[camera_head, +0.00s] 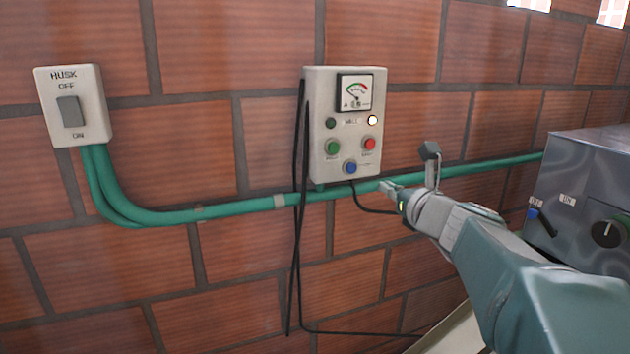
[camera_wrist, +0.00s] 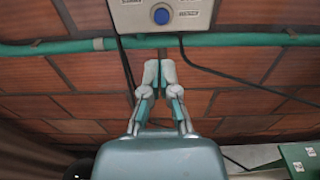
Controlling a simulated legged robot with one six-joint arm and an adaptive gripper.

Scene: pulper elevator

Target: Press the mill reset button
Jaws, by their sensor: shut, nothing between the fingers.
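The mill control box (camera_head: 344,125) is a pale panel on the brick wall with a gauge at its top. It has a green button (camera_head: 333,146), a red button (camera_head: 370,144) and a blue button (camera_head: 350,168) at the bottom. An upper right lamp (camera_head: 372,120) glows and an upper left one is dark. In the wrist view the blue button (camera_wrist: 161,16) sits at the top centre, its label too small to read surely. My gripper (camera_head: 388,187) is shut and empty, below and right of the box, apart from it. Its fingertips (camera_wrist: 159,72) show below the blue button.
A green conduit (camera_head: 240,205) runs along the wall just under the box. Black cables (camera_head: 298,230) hang beside it. A HUSK switch (camera_head: 70,112) is at left. A grey metal machine (camera_head: 585,190) with a dark knob stands at right.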

